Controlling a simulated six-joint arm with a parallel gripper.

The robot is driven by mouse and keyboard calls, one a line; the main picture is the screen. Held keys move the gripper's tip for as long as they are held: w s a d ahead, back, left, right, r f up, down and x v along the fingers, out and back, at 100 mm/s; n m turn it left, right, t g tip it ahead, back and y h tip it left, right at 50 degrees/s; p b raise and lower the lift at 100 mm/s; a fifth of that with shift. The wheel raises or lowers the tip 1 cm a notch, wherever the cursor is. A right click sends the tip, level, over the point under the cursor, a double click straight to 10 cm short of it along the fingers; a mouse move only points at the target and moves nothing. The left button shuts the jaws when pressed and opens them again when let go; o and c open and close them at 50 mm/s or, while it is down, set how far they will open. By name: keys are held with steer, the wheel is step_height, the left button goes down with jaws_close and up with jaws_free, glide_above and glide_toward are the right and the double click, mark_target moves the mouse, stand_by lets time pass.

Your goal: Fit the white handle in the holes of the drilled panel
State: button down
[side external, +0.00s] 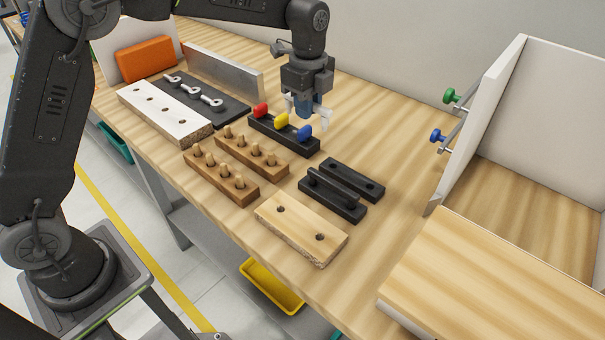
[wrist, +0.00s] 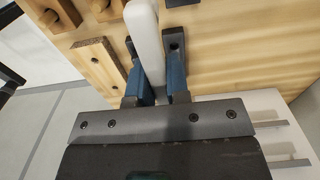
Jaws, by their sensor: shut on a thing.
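The white handle (wrist: 147,42) is clamped between the blue fingers of my gripper (wrist: 158,80) in the wrist view. In the side view its white ends (side external: 325,121) show on both sides of my gripper (side external: 308,108), in the air above the table behind the coloured-knob rack. The drilled panel (side external: 301,226) is a pale wooden board with two dark holes, lying flat near the table's front edge. It also shows left of the handle in the wrist view (wrist: 93,66). The handle is apart from the panel, and the handle's legs are hard to make out.
Two black racks (side external: 352,178) stand behind the panel; the front one bears a black handle (side external: 333,185). Wooden peg racks (side external: 252,157) and a rack with red, yellow and blue knobs (side external: 285,137) stand left. A white-topped drilled board (side external: 165,112) lies farther left. A cabinet (side external: 520,130) stands right.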

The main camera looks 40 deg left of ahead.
steer(key=s+d+f, duration=0.1)
steer(key=s+d, duration=0.6)
glide_above(301, 223)
step_height(301, 223, down, 2)
steer(key=shift+f, duration=2.65)
steer(key=shift+f, duration=1.05)
steer(key=c, duration=1)
jaws_free()
steer(key=shift+r, duration=0.1)
steer(key=shift+r, duration=2.45)
